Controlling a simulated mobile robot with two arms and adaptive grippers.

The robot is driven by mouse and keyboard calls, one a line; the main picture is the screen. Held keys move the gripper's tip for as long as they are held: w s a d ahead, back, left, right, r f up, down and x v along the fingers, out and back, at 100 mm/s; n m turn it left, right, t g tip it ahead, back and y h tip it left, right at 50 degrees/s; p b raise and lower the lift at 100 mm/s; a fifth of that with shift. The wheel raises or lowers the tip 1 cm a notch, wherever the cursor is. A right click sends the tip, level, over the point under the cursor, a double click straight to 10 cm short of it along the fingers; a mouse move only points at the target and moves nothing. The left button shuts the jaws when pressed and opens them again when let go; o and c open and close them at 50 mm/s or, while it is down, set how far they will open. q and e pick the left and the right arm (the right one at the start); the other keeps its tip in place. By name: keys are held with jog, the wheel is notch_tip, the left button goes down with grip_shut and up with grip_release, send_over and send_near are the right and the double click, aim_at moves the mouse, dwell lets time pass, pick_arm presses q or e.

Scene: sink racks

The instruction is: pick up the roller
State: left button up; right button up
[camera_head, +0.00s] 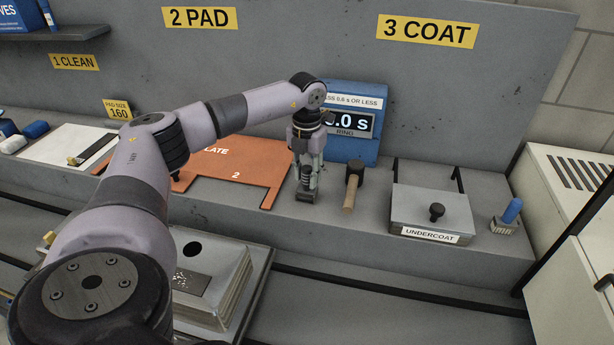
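My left gripper (307,182) points down at the bench's back ledge, just right of the orange template plate (235,172). A small dark grey item (306,196) is at its fingertips, low on the ledge; it may be the roller, but its shape is mostly hidden by the fingers. I cannot tell whether the fingers are closed on it. A mallet-like tool with a black head and wooden handle (350,195) lies just right of the gripper, apart from it. My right gripper is not in view.
A blue box with a display (352,146) stands behind the gripper. To the right are a lidded grey undercoat box (420,208) and a blue-handled brush (510,212). A metal block with a plate (210,280) sits in front. The ledge's front strip (330,235) is clear.

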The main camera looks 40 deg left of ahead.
pick_arm(q)
grip_shut()
jog(key=shift+r, duration=0.1)
